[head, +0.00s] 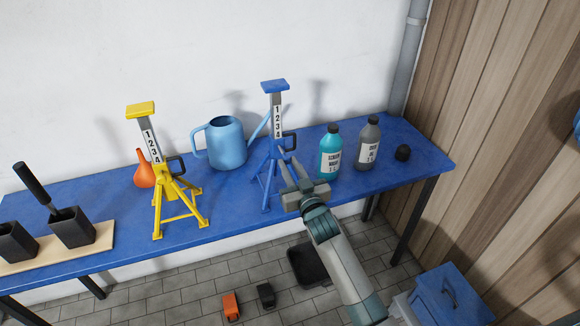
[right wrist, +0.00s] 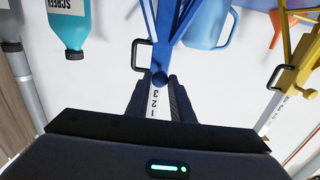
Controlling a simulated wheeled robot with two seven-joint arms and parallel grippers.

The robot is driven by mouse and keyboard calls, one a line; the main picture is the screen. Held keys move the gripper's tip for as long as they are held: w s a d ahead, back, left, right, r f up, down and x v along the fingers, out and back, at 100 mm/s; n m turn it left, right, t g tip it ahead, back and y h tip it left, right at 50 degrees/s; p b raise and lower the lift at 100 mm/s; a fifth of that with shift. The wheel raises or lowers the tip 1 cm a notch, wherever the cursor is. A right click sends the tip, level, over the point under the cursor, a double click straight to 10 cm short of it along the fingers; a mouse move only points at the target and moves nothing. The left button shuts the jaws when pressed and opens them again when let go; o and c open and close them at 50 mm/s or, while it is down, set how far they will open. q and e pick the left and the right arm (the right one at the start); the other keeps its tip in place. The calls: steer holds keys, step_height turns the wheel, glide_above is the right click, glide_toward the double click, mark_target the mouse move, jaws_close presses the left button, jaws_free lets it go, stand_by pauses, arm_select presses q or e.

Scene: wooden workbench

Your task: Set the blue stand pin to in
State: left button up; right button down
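The blue stand (head: 274,125) stands on the blue bench, with a column numbered 1 to 4 and splayed legs. Its pin shows as a dark loop handle (head: 290,142) at the right side of the column, and also in the right wrist view (right wrist: 142,56). I cannot tell how deep the pin sits. My right gripper (head: 294,168) is in front of the stand, just below the pin handle. Its fingers are apart (right wrist: 157,95), with part of the numbered column seen between them and nothing visibly held. My left gripper is not in view.
A yellow stand (head: 158,165) and a blue watering can (head: 226,145) are left of the blue stand. A teal bottle (head: 329,155) and a grey bottle (head: 368,143) stand close on the right.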

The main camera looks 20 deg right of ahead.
mark_target(288, 162)
steer(key=shift+w+f+b, duration=0.1)
steer(key=shift+w+b, duration=0.7)
steer(key=shift+w, duration=1.25)
steer(key=c, duration=1.5)
jaws_free()
steer(key=shift+s, duration=0.1)
